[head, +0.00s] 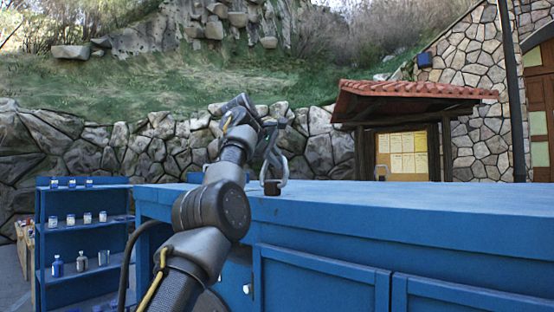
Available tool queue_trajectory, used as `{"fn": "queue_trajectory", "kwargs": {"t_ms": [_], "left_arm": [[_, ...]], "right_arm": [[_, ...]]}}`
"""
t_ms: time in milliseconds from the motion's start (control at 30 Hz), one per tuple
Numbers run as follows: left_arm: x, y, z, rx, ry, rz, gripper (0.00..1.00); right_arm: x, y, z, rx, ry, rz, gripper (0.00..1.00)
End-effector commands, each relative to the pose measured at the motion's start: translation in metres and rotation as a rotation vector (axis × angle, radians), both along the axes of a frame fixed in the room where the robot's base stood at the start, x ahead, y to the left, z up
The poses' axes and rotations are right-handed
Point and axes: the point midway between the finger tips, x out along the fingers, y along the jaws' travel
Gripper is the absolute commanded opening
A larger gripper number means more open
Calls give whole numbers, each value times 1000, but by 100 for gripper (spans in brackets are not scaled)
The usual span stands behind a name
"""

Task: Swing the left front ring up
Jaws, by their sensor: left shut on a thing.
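A grey metal ring (285,170) stands raised, leaning slightly, from a small dark mount (272,187) on the top of a blue cabinet, near its left end. My left gripper (276,128) is shut on the upper part of the ring. My left arm comes up from the bottom left and hides part of the cabinet's left end. The exact contact between the fingers and the ring is too small to make out. My right gripper is not in view.
The blue cabinet (420,205) has a broad, clear top to the right of the ring. A blue shelf unit (85,228) with several small jars and bottles stands at the left. A stone wall and a roofed notice board (403,153) are behind.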

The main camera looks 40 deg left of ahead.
Motion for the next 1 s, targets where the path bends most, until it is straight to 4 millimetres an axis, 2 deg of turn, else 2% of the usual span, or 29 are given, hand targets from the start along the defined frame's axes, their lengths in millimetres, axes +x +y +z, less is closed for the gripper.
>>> {"fn": "queue_trajectory", "kwargs": {"t_ms": [67, 100, 200, 567, 1000], "left_arm": [[0, 0, 0, -4, 0, 2, 0], [0, 0, 0, -4, 0, 2, 18], [0, 0, 0, -3, 0, 1, 31], [-4, -1, 3, 0, -2, 0, 31], [-68, -5, 50, -2, -3, 0, 31]], "right_arm": [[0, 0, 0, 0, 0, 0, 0], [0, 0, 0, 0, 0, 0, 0], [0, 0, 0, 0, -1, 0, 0], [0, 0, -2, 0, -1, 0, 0], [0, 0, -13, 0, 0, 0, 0]]}}
